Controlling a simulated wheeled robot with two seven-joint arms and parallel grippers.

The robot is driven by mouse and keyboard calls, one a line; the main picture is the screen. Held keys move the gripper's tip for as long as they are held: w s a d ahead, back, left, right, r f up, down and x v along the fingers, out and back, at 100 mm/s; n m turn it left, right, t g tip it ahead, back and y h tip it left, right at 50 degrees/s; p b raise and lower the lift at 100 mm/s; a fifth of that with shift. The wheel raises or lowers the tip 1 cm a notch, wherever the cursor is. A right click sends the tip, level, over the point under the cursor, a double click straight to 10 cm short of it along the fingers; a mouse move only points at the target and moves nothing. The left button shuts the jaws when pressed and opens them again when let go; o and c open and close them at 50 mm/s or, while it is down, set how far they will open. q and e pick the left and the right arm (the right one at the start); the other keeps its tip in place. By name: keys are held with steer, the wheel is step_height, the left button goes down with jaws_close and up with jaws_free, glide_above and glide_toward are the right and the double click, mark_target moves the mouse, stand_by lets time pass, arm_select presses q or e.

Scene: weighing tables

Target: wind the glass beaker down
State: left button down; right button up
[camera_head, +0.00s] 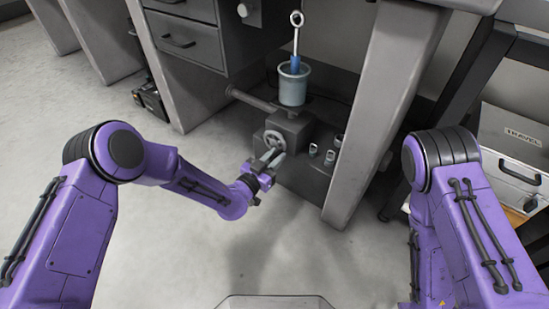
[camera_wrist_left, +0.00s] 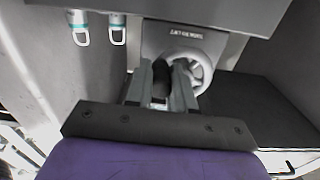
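The glass beaker (camera_head: 293,86) stands upright on a grey stand under the table, with a blue-handled ring-topped tool (camera_head: 296,40) in it. Below it is a grey jack body (camera_head: 298,126) with a spoked handwheel (camera_head: 274,140) on its front. The handwheel also shows in the left wrist view (camera_wrist_left: 204,66). My left gripper (camera_head: 272,160) is at the handwheel. In the left wrist view its fingers (camera_wrist_left: 163,72) lie on either side of a dark handle (camera_wrist_left: 161,76) at the wheel's left. Whether they press on it I cannot tell. My right gripper is out of view.
A grey table leg (camera_head: 372,120) slants down right of the jack. Small metal-looped items (camera_head: 330,156) stand beside the jack. A drawer cabinet (camera_head: 188,40) is at the left, and a labelled grey case (camera_head: 514,150) is at the right. The floor (camera_head: 180,250) in front is clear.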

mark_target(273, 134)
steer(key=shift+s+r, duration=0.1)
